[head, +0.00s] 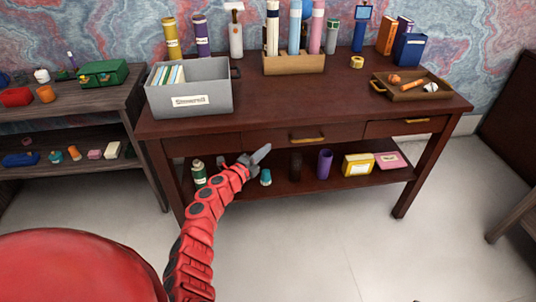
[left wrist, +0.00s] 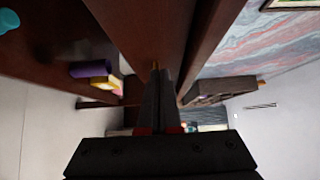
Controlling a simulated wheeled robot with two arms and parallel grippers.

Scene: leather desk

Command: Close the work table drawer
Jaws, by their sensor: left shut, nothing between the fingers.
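The dark red-brown work table (head: 330,100) stands against the wall. Its middle drawer (head: 275,137) has a brass handle (head: 308,138), and its right drawer (head: 390,128) has another. I cannot clearly tell from the head view how far any drawer stands out. My left gripper (head: 263,153) is shut and empty, in front of the table just below and left of the middle drawer's handle. In the left wrist view its fingers (left wrist: 160,72) are together, pointing along the dark wood front, with a small brass-coloured bit by their tips. Contact is unclear. My right gripper is out of view.
On the tabletop are a grey file bin (head: 190,98), a wooden bottle rack (head: 293,64) and a wooden tray (head: 412,88). The lower shelf holds a purple cup (head: 324,163) and a yellow box (head: 357,164). A side shelf (head: 70,110) stands left. The floor in front is clear.

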